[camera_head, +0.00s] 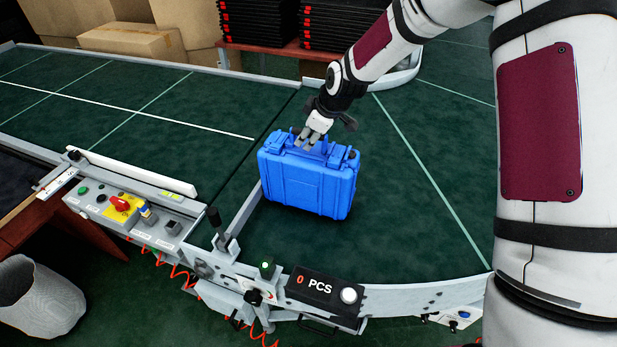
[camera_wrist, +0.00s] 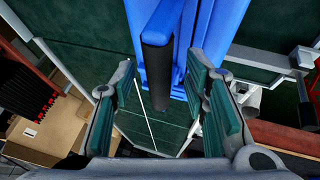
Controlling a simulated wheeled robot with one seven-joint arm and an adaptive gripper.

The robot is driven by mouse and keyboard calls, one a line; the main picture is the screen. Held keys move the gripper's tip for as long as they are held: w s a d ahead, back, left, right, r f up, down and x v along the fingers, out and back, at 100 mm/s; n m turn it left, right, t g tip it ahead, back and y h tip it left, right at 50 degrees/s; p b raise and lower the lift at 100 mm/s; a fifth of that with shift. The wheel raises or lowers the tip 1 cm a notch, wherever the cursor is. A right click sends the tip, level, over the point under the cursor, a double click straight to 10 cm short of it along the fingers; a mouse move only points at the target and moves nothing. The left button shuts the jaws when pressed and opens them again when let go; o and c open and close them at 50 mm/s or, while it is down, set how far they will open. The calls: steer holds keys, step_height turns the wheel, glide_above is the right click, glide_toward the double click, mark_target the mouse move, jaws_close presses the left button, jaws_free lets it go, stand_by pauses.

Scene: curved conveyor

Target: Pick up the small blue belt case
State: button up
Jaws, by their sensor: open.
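The small blue case (camera_head: 306,182) stands upright on the green conveyor belt, its handle on top. In the wrist view the case (camera_wrist: 217,25) fills the top middle, with its black handle grip (camera_wrist: 157,75) between my fingers. My gripper (camera_head: 310,137) is at the top of the case, at its handle. In the wrist view my gripper (camera_wrist: 165,90) is open, with its green-padded fingers on either side of the handle and a gap on both sides. The handle is mostly hidden behind my fingers in the head view.
The green belt (camera_head: 410,150) is clear around the case. A metal guide bar (camera_head: 245,210) stands left of it. A control box (camera_head: 135,212) and a counter display (camera_head: 322,287) line the near edge. Cardboard boxes (camera_head: 130,42) and black stacked trays (camera_head: 262,22) stand behind.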

steer(key=shift+w+f, duration=0.15)
steer(key=shift+f, duration=0.15)
steer(key=shift+c, duration=0.5)
steer(key=shift+a, duration=0.1)
jaws_close()
steer(key=shift+w+r, duration=0.1)
steer(key=shift+r, duration=0.05)
steer(key=shift+r, duration=0.1)
